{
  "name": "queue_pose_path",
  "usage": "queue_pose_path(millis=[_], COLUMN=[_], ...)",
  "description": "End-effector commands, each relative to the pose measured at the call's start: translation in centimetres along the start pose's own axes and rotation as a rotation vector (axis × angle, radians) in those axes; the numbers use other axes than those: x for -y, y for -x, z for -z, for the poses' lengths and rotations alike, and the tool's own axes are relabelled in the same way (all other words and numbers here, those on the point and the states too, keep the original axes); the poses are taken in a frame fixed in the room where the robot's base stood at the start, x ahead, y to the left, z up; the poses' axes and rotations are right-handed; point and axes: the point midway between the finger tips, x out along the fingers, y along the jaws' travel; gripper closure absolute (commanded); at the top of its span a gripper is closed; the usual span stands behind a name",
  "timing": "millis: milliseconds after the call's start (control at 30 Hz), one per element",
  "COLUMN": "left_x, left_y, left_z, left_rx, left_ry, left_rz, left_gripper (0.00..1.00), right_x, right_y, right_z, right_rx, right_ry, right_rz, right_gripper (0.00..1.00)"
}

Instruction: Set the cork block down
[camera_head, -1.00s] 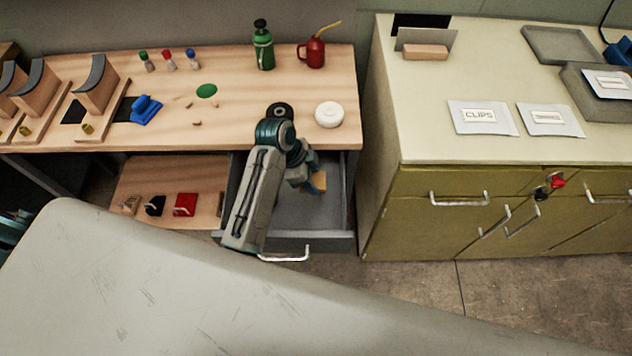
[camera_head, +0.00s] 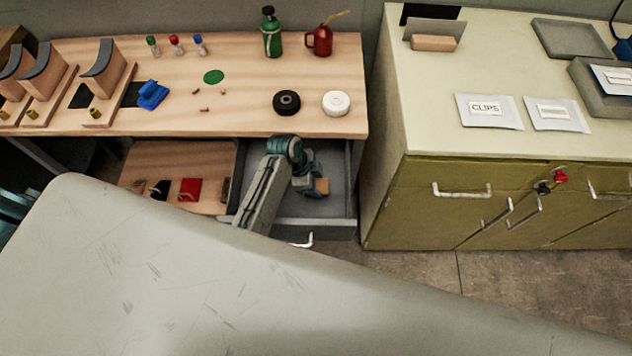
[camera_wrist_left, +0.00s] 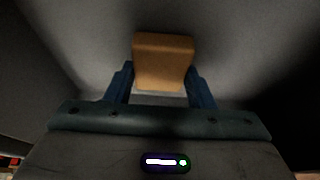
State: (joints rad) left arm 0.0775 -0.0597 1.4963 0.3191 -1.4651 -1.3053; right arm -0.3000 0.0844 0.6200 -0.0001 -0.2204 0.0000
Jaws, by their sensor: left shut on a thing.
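The cork block (camera_wrist_left: 163,60) is a small tan-orange block, seen between the two blue fingers of my left gripper (camera_wrist_left: 161,85) in the left wrist view. In the head view the cork block (camera_head: 322,186) shows at the tip of my left gripper (camera_head: 311,188), inside the open grey drawer (camera_head: 337,175). The left gripper is shut on the block. Whether the block touches the drawer floor I cannot tell. My right gripper is not in view.
The workbench (camera_head: 230,110) above the drawer holds a black roll (camera_head: 287,102), a white roll (camera_head: 336,103), a green bottle (camera_head: 271,32) and a red oil can (camera_head: 320,39). A large grey panel (camera_head: 200,270) fills the foreground. An olive cabinet (camera_head: 450,215) stands right.

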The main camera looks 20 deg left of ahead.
Motion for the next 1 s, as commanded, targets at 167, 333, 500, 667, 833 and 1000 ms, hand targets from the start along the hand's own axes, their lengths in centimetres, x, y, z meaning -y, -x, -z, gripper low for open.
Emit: queue_pose_path(millis=[167, 333, 500, 667, 833, 1000], left_x=[0.0, 0.0, 0.0, 0.1, 0.1, 0.1], left_y=[-0.2, -0.2, 0.1, 1.9, 5.6, 9.1], left_z=[-0.1, -0.1, 0.1, 0.0, 0.0, 0.0], left_rx=[0.0, 0.0, 0.0, -0.001, 0.0, 0.0], left_ry=[0.0, 0.0, 0.0, -0.001, -0.002, -0.002], left_rz=[0.0, -0.001, 0.0, 0.002, 0.004, 0.003], left_gripper=[0.32, 0.29, 0.29, 0.29, 0.29, 0.29], right_x=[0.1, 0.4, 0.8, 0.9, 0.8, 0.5], right_y=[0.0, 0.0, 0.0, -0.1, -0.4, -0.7], right_z=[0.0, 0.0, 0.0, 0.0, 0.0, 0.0], right_rx=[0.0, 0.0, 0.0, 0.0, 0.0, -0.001], right_ry=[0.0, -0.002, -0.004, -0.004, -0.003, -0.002], right_rz=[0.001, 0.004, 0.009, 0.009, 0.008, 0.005], right_gripper=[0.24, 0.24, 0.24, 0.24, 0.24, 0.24])
